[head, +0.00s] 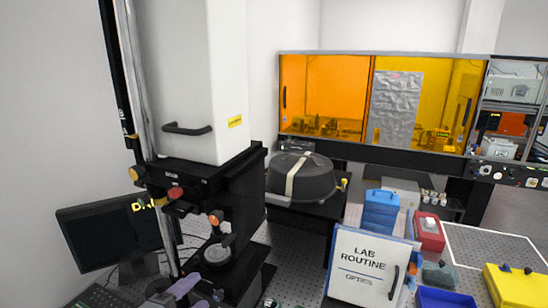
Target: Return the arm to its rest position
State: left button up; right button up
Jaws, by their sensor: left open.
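My left gripper (194,292) shows only in part at the bottom edge, left of centre, as small pale lilac pieces. It is open, and I see nothing between its fingers. It is low in front of the interferometer (195,85), a tall white housing on a black stand. A round grey piece (216,254) sits on the stand's low black stage, just behind the gripper. Most of my left arm is out of frame. My right gripper is not in view.
A monitor (105,235) stands left of the stand. A dark domed case (300,177) is behind. A "LAB ROUTINE OPTICS" board (368,265), blue box (381,210), red box (429,230), blue tray (445,298) and yellow case (515,288) crowd the right. Some perforated tabletop (298,262) is bare.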

pick_arm(q)
jog(key=s+f+n+g+y, duration=0.2)
jog(key=s+f+n+g, duration=0.3)
jog(key=s+f, duration=0.7)
jog(key=s+f+n+g+y, duration=0.25)
jog(key=s+f+n, duration=0.6)
jog(key=f, duration=0.65)
jog(key=s+a+n+g+y, duration=0.2)
jog(key=s+a+n+g, duration=0.2)
jog(key=s, duration=0.5)
notch_tip(320, 180, up, 14)
jog(key=p, duration=1.5)
jog(key=shift+w+d+r, duration=0.15)
jog(key=shift+d, duration=0.1)
